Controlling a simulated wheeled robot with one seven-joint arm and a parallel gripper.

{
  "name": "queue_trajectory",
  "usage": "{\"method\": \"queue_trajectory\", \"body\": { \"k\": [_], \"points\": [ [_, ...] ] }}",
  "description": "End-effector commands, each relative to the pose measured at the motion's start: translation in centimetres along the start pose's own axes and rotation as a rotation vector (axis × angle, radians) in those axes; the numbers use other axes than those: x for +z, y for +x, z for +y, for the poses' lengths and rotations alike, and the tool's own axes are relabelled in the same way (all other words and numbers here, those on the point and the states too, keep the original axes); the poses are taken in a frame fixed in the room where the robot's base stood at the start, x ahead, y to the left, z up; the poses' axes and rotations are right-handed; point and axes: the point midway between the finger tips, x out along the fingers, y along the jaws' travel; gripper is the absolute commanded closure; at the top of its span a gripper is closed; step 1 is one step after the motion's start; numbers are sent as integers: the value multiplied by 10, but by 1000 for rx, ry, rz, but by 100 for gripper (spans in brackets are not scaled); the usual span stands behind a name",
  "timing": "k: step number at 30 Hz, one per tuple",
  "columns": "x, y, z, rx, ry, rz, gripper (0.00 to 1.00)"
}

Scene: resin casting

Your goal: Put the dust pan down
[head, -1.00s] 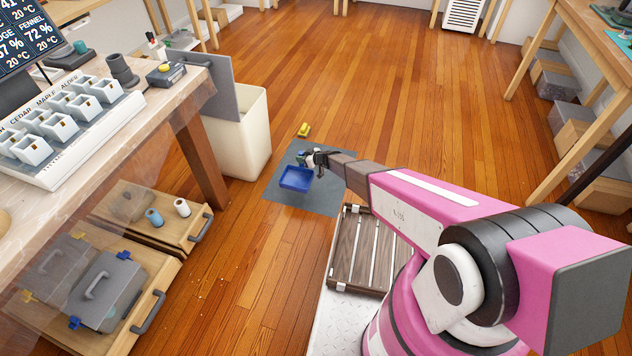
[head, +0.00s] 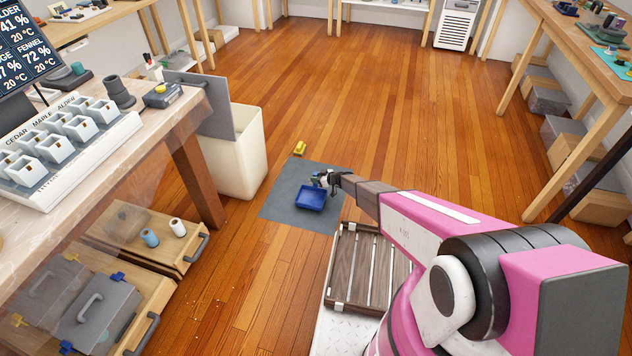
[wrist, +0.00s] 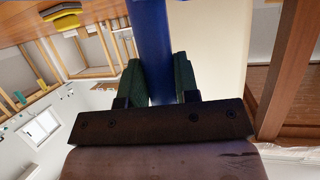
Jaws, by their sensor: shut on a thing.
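The blue dust pan (head: 312,197) is over the grey mat (head: 283,202) on the floor in the head view. I cannot tell whether its underside touches the mat. My gripper (head: 322,180) is at the pan's far side and low over the mat. In the wrist view my gripper (wrist: 162,82) has its two green fingers shut on the pan's blue handle (wrist: 152,35), one on each side. The pan's tray is out of the wrist view.
A yellow object (head: 300,148) lies on the floor just beyond the mat. A cream bin (head: 240,155) stands left of the mat. A slatted wooden rack (head: 372,262) is in front of it. Small crumbs (head: 222,285) lie on the floor near the drawers. Open floor stretches behind.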

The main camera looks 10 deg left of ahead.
Motion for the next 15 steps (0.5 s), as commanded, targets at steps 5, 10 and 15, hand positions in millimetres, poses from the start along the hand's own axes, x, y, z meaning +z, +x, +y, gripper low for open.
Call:
{"method": "queue_trajectory", "body": {
  "k": [5, 10, 15],
  "points": [
    [19, 9, 1, 0, 1, 1, 100],
    [18, 8, 0, 0, 0, 1, 100],
    [21, 9, 0, 0, 1, 1, 100]
  ]
}}
